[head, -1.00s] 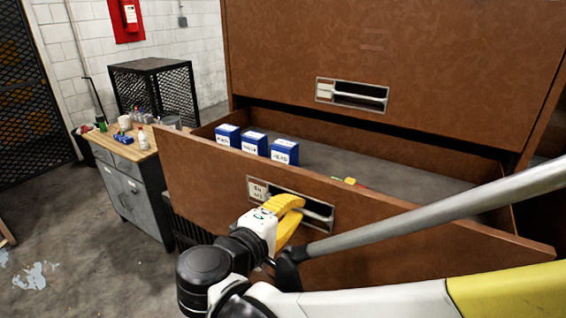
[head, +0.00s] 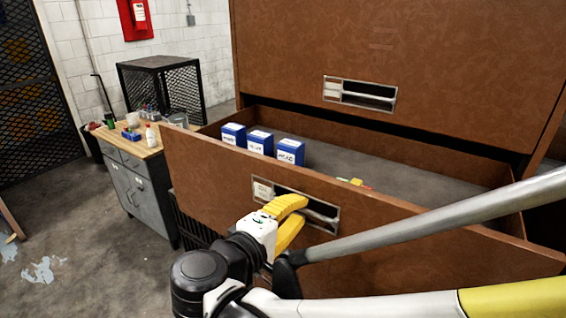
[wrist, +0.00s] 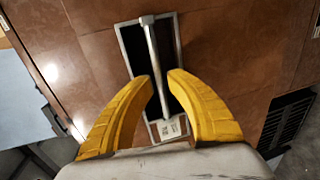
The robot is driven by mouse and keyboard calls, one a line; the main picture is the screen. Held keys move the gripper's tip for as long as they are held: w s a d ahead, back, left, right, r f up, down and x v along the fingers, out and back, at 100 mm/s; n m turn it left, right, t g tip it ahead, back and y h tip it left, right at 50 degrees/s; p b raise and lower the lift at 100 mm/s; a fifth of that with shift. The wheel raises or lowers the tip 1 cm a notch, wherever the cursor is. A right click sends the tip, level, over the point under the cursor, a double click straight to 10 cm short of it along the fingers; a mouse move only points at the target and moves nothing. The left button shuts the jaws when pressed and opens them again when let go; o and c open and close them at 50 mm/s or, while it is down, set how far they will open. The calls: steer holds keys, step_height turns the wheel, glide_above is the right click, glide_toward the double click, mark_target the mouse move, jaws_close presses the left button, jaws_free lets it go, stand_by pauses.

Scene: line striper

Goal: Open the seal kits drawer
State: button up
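The drawer (head: 205,175) is a wide brown drawer standing well out from its cabinet, with its inside visible. Its front has a recessed metal pull with a bar (wrist: 153,55) and a small label (head: 262,190), too small to read surely. My gripper (head: 298,213) is at this pull. In the wrist view my gripper's yellow fingers (wrist: 161,77) lie on either side of the bar, spread apart with a gap around it. I cannot tell whether either finger touches the bar. Blue boxes (head: 260,143) with white labels stand inside the drawer at its left end.
A closed brown drawer front (head: 450,60) with a similar pull is above. A grey workbench (head: 140,195) with a wooden top holding bottles stands close on the left, a black mesh cage (head: 160,85) behind it. The floor at left is mostly clear.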

steer(key=v, duration=1.1)
